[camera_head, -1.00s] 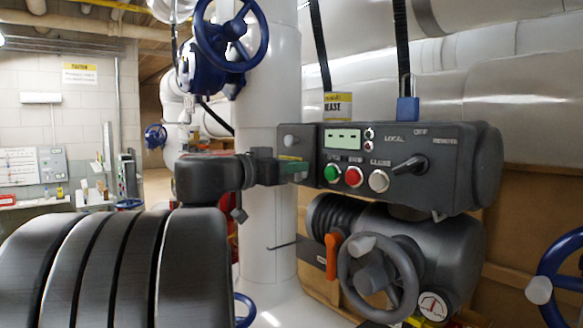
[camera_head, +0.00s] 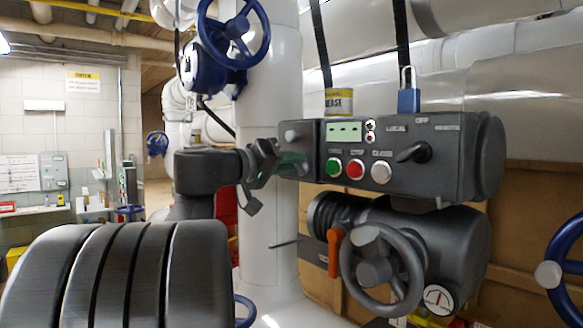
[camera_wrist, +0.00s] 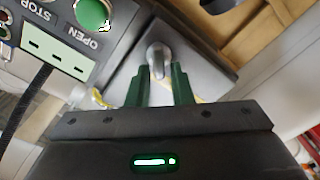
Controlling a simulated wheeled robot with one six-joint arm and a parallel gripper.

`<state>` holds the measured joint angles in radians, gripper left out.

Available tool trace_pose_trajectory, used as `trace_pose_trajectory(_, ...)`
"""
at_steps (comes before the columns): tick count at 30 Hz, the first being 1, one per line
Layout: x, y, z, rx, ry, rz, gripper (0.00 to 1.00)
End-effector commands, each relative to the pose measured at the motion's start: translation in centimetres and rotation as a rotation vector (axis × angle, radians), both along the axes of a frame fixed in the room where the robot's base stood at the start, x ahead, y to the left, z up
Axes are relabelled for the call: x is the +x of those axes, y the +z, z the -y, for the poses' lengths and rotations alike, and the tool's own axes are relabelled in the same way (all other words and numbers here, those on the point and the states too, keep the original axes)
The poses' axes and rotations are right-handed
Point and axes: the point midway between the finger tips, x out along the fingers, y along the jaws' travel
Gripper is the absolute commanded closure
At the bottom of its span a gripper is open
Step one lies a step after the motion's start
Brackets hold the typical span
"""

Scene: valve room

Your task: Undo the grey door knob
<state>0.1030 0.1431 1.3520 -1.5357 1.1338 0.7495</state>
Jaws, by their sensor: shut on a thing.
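The grey door knob (camera_wrist: 158,58) shows in the wrist view as a small rounded handle on a dark grey plate (camera_wrist: 195,48). My gripper (camera_wrist: 161,84) has one green finger on each side of the knob and is shut on it. In the head view my gripper (camera_head: 297,164) reaches from the left to the plate (camera_head: 309,138) at the left end of the dark control box. It is tilted there and hides the spot where its fingertips grip.
The control box (camera_head: 400,135) has a display, green, red and grey buttons, and a black selector. A rounded grey bump (camera_head: 291,136) stands on the plate above my gripper. Below are an orange lever (camera_head: 334,250) and a grey handwheel (camera_head: 381,270). A white pipe (camera_head: 270,220) stands behind.

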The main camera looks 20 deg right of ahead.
Motion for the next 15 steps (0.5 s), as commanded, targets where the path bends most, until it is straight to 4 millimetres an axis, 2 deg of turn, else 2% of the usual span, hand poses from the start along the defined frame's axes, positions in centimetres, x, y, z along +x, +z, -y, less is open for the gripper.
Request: trace_pose_trajectory(15, 0.44, -0.62, -0.14, -0.157, 0.000, -0.455, 1.00)
